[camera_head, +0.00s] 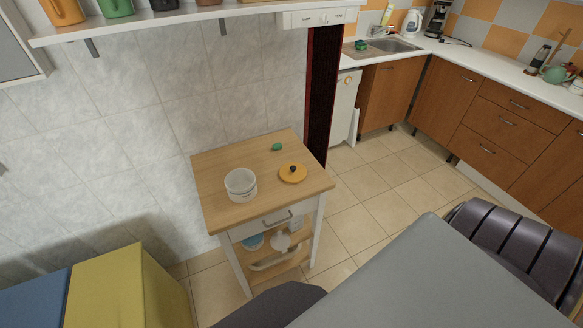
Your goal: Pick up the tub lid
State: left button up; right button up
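The tub lid (292,173) is a round orange-yellow disc with a dark knob in its middle. It lies flat on the wooden top of a small kitchen cart (228,215), near the right side. A white open tub (241,185) stands upright on the same top, to the left of the lid and apart from it. Neither of my grippers shows in the head view.
A small green object (277,147) lies behind the lid on the cart top. A grey table top (415,285) and a dark slatted chair (510,235) fill the lower right. Yellow (125,290) and blue (35,302) boxes stand lower left. Tiled floor (370,205) is clear right of the cart.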

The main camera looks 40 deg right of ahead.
aim_at(292, 172)
jog(key=l+u, duration=0.2)
jog(key=l, duration=0.2)
jog(key=k+l+u, duration=0.2)
jog(key=l, duration=0.15)
jog(key=l+u, duration=0.15)
jog(key=l, duration=0.25)
jog(key=k+l+u, duration=0.2)
jog(key=l, duration=0.15)
jog(key=i, duration=0.05)
